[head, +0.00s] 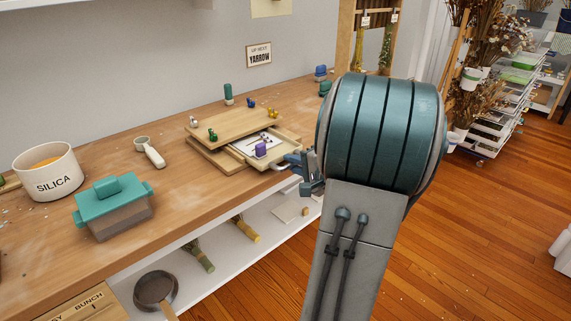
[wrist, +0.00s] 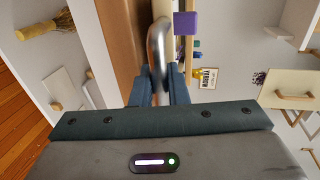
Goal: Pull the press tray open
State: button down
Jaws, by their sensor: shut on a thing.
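The wooden press (head: 234,125) stands on the bench, a pale wood stack with small coloured knobs on top. Its tray (head: 287,146) sticks out partway on the right side, showing a white inside with a purple block (head: 261,150) and small dark bits. The tray's metal handle (head: 281,167) faces my gripper (head: 297,164). In the wrist view, the curved shiny handle (wrist: 158,45) lies between the fingers of my gripper (wrist: 160,86), which is shut on it. The fingertips are partly hidden by my arm in the head view.
On the bench are a SILICA pot (head: 48,172), a teal-lidded box (head: 114,208) and a small white scoop (head: 150,152). A lower shelf (head: 226,248) holds dried bunches. The wooden floor (head: 480,220) right of my arm is mostly clear.

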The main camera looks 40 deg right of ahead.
jog(key=f+b+v, duration=0.1)
jog(key=v, duration=0.7)
jog(key=shift+f+b, duration=0.25)
jog(key=shift+b, duration=0.05)
jog(key=shift+s, duration=0.15)
jog(key=c, duration=1.8)
grip_release()
jog(key=shift+o, duration=0.2)
jog(key=p+v, duration=0.1)
jog(key=v, duration=1.2)
jog(key=shift+s+p, duration=0.3)
jog(key=shift+s, duration=0.1)
jog(key=shift+r, duration=0.1)
